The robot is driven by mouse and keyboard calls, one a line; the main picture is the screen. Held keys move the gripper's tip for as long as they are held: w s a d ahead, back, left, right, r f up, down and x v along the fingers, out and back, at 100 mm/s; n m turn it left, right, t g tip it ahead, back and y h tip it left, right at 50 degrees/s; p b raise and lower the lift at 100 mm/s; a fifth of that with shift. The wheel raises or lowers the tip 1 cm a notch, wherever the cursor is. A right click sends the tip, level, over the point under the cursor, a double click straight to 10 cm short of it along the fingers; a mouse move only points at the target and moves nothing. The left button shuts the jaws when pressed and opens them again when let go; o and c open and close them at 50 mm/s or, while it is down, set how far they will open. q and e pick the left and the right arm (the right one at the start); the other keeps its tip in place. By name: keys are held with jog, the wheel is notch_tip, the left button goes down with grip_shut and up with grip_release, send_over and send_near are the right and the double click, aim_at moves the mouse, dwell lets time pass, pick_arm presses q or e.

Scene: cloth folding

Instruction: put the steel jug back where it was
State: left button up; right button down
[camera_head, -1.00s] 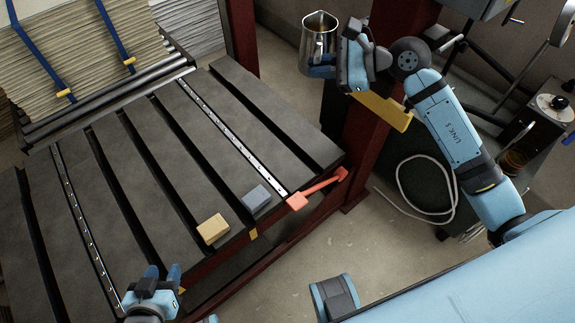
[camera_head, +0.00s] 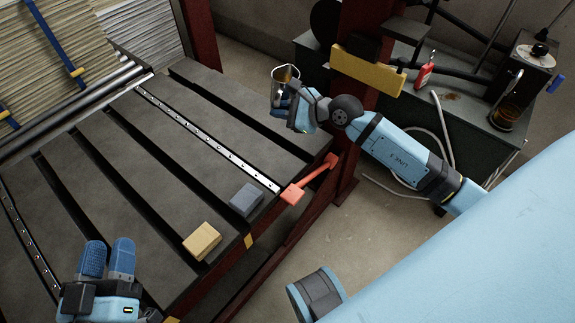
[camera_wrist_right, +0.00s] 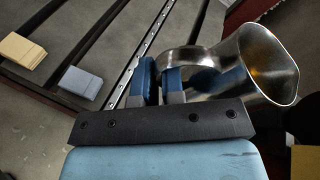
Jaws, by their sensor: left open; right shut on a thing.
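The steel jug (camera_head: 283,75) is at the far right corner of the slotted dark table in the head view, partly hidden by my right gripper (camera_head: 284,106). In the right wrist view the jug (camera_wrist_right: 262,62) lies to the right with its open mouth facing right, and the blue fingers of my right gripper (camera_wrist_right: 160,82) are shut on its handle (camera_wrist_right: 190,56). Something amber shows inside the jug. I cannot tell whether its base touches the table. My left gripper (camera_head: 106,260) is open and empty over the table's near left part.
A yellow block (camera_head: 201,241) and a grey block (camera_head: 246,199) lie near the table's front edge. A red lever (camera_head: 310,181) sticks out at the corner. A dark red post and yellow plate (camera_head: 366,69) stand behind my right arm. A side bench holds a red bottle (camera_head: 425,70).

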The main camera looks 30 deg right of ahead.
jog(key=f+b, duration=0.4)
jog(key=f, duration=0.5)
jog(key=f+b, duration=0.4)
jog(key=f, duration=0.5)
jog(key=shift+d, duration=0.2)
notch_tip(320, 180, down, 4)
jog(key=shift+r+b, duration=0.25)
jog(key=shift+b, duration=1)
jog(key=shift+f, duration=0.25)
jog(key=shift+r, duration=0.15)
pick_arm(q)
notch_tip(320, 180, down, 8)
jog(key=w+m+g+h, duration=0.1)
jog(key=w+m, duration=0.1)
jog(key=m, duration=0.1)
jog(key=shift+a+r+m+g, duration=0.25)
jog(key=shift+m+g, duration=0.05)
jog(key=shift+m, duration=0.1)
pick_arm(e)
jog(key=c, duration=1.2)
grip_release()
jog(key=shift+f, duration=0.2)
jog(key=shift+c, duration=0.2)
jog(key=shift+r, duration=0.1)
